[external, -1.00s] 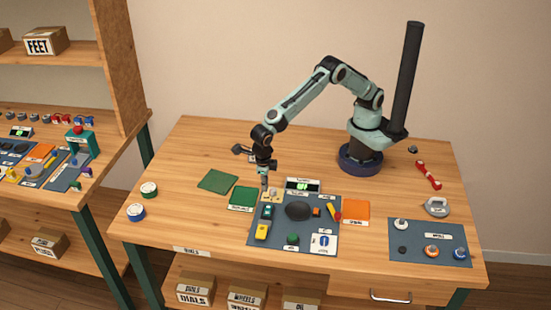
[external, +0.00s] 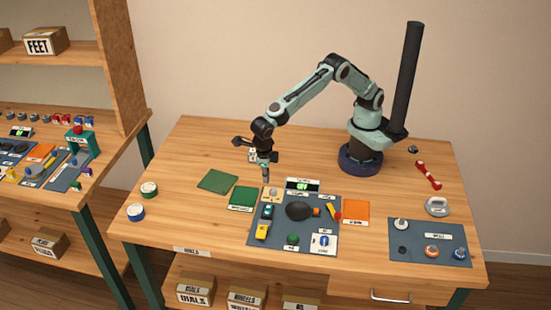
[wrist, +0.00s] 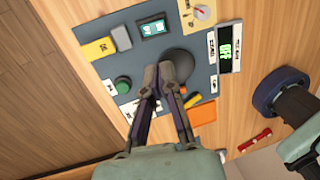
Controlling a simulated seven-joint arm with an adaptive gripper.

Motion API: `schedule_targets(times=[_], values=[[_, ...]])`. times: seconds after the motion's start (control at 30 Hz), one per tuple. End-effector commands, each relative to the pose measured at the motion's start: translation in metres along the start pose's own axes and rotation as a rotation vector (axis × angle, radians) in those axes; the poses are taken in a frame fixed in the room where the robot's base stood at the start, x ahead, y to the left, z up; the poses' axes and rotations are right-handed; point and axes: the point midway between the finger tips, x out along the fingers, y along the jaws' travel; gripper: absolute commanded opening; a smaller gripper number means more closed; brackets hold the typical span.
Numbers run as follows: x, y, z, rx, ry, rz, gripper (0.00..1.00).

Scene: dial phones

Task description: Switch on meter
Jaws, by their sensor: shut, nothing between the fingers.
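The meter (external: 303,186) is a small box with a lit green display at the back edge of the blue-grey mat. It also shows in the wrist view (wrist: 229,47), with green characters I cannot read for certain. A green-lit rocker switch (wrist: 152,28) sits on the mat, also seen in the external view (external: 267,211). A pale plate with a small knob and a red mark (wrist: 202,12) is next to the meter. My gripper (external: 266,179) is shut and empty, raised above the mat's back left corner near that plate. Its fingertips (wrist: 167,70) show in the wrist view.
The mat (external: 262,242) also holds a black dome (external: 298,211), a yellow block (external: 262,232) and a green knob (external: 292,239). Green pads (external: 217,181) lie left, an orange pad (external: 355,212) right. Another mat (external: 440,253) with several knobs is at the right.

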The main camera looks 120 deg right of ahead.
Motion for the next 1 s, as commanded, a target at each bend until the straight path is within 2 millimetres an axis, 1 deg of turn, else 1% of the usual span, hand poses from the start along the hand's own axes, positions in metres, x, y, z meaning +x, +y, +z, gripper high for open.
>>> schedule_targets(times=[0.17,0.4,0.6,0.7,0.8,1.0], values=[[0.022,-0.001,0.0,0.0,0.003,-0.003,0.0],[0.074,-0.001,-0.001,0.001,0.004,-0.005,0.0],[0.112,-0.001,-0.001,0.001,0.003,-0.003,0.0],[0.124,-0.001,0.0,0.0,0.002,-0.002,0.0],[0.133,-0.001,0.0,0.0,0.002,-0.002,0.0],[0.138,0.0,0.0,0.0,0.0,0.0,0.0]])
